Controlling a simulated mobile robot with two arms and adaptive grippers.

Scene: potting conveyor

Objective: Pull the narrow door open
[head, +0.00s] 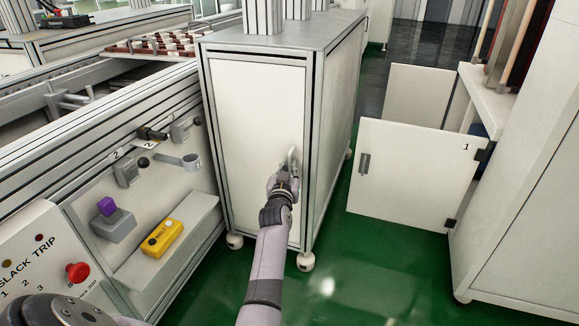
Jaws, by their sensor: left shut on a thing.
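The narrow door (252,110) is a tall white panel in the aluminium-framed front of the cabinet in the middle of the head view. It looks closed, flush with its frame. Its pale upright handle (292,157) is near the right edge, about two thirds of the way down. My left gripper (289,172) is at this handle and shut on it, with my arm reaching up from the bottom. The fingers hide the handle's lower part. My right gripper is not in view.
A white door marked 1 (415,178) stands open on the right, with another white panel (425,95) behind it. A control panel with a red button (77,272) and a yellow control box (163,237) is on the left. Green floor (365,270) is clear in front.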

